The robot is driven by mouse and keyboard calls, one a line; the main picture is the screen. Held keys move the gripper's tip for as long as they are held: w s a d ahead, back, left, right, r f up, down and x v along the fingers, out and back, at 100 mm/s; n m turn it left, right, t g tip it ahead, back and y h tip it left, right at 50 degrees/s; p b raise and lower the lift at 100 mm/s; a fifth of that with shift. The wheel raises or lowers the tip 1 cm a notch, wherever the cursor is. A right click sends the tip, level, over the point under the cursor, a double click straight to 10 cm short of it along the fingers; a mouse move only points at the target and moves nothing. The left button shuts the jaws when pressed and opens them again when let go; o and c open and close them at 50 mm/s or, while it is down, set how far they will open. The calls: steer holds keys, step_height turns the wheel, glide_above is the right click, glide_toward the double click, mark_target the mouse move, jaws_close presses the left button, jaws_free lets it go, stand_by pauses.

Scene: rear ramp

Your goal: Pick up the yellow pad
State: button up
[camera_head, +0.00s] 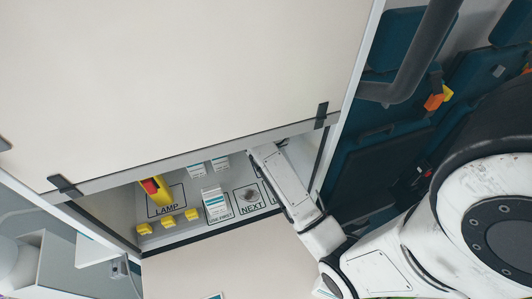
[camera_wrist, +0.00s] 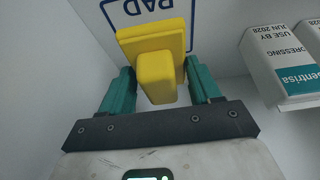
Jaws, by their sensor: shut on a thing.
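In the wrist view, the yellow pad (camera_wrist: 150,38) is a flat yellow block with a thick yellow grip piece facing me. The teal fingers of my gripper (camera_wrist: 158,85) are on either side of the grip piece and shut on it. The pad is in front of a blue outline on the white surface, where the upside-down letters PAD show. I cannot tell whether it touches that surface. In the head view my arm reaches into the open compartment at its right end; the gripper and the pad are hidden there.
White dressing boxes (camera_wrist: 280,62) stand close on the right in the wrist view. In the head view, the compartment also holds a yellow lamp (camera_head: 155,191), several small yellow blocks (camera_head: 168,222) and a white box (camera_head: 215,203). A large pale panel (camera_head: 180,80) hangs above the opening.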

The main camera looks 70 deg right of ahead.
steer(key=s+a, duration=0.4)
steer(key=s+a+b, duration=0.1)
steer(key=s+a, duration=0.3)
steer(key=a, duration=0.1)
steer(key=s+a, duration=0.4)
steer(key=shift+a+f+b, duration=0.2)
steer(key=shift+b, duration=0.15)
